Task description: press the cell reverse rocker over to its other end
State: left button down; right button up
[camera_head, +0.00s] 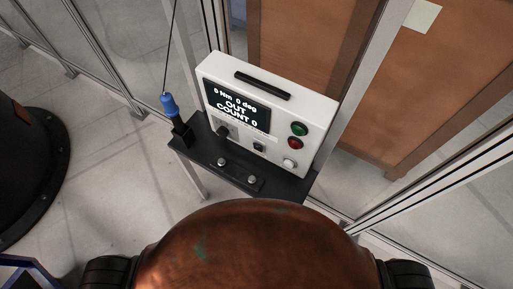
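A white control box (318,110) stands on a dark shelf (293,190) in the head view, tilted in the picture. Its black display (237,104) reads "0 Nm 0 deg", "OUT", "COUNT 0". A small dark switch (258,147) low on the middle of the face looks like the rocker; its label and which end is down are too small to tell. A dark knob (223,131) sits to its left. A green button (299,129), a red button (294,143) and a pale round knob (289,163) are to its right. Neither gripper is in view.
A blue-handled tool (169,106) stands in a holder at the shelf's left end, with a cable rising from it. Two silver studs (222,162) are on the shelf's front. Framed clear panels and brown wooden panels stand behind. A dark flanged base (25,170) is at left.

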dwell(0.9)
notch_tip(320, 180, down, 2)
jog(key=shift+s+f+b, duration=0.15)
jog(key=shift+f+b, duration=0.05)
jog(key=shift+b, duration=1)
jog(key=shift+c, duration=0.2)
